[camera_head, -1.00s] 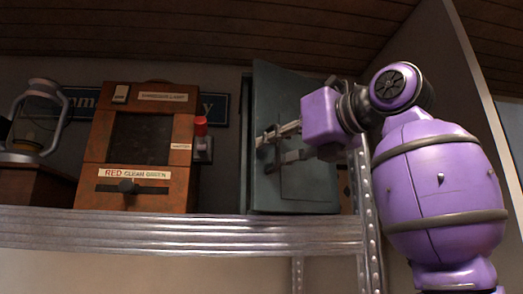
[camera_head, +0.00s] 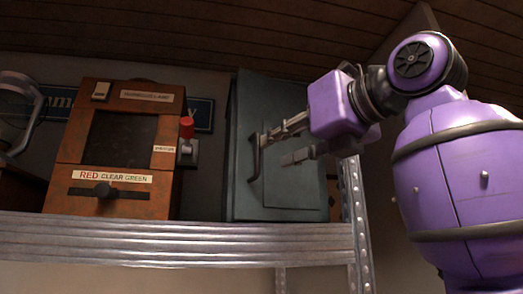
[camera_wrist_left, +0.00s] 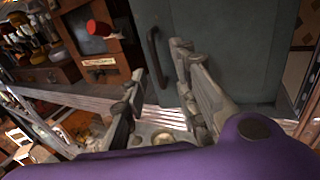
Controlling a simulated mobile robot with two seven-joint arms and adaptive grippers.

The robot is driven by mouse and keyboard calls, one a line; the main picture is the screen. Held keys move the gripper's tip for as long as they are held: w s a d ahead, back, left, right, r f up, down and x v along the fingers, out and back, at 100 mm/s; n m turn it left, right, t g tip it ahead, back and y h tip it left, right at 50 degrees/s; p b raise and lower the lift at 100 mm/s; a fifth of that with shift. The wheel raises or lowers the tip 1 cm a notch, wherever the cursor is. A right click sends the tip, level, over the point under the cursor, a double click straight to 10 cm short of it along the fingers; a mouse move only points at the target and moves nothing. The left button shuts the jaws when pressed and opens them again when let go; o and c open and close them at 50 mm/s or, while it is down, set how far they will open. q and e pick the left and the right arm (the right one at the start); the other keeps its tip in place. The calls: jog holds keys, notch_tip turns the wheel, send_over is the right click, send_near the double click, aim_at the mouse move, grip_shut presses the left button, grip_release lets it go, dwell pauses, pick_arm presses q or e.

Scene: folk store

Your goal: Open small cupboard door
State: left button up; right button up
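The small cupboard (camera_head: 290,95) is grey-green and stands on the metal shelf in the head view. Its door front (camera_wrist_left: 235,40) fills the upper middle of the left wrist view and looks shut. A dark curved bar handle (camera_head: 253,160) is on the door's left side; it also shows in the left wrist view (camera_wrist_left: 155,58). My left gripper (camera_head: 277,148) is open and empty in front of the door, its fingertips close to the handle. In the left wrist view the handle appears between the two spread fingers (camera_wrist_left: 158,62); I cannot tell if they touch it. My right gripper is not in view.
A wooden box with a dark window (camera_head: 125,140) and a red-topped fixture (camera_head: 187,145) stand left of the cupboard. A lantern (camera_head: 18,115) is at far left. The metal shelf edge (camera_head: 160,242) runs below, with an upright post (camera_head: 357,200) at right.

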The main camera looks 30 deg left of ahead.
aim_at(259, 151)
pick_arm(q)
jog(key=x, duration=0.6)
jog(key=shift+s+a, duration=0.25)
jog(key=shift+s, duration=0.05)
jog(key=shift+w+a+r+p, duration=0.1)
jog(key=shift+a+p, duration=0.1)
jog(key=shift+p, duration=0.1)
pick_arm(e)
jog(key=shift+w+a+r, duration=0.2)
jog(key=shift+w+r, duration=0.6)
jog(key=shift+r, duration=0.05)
pick_arm(q)
jog(key=shift+w, duration=0.1)
jog(key=shift+a, duration=0.25)
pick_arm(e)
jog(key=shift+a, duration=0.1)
pick_arm(q)
jog(key=shift+d, duration=0.15)
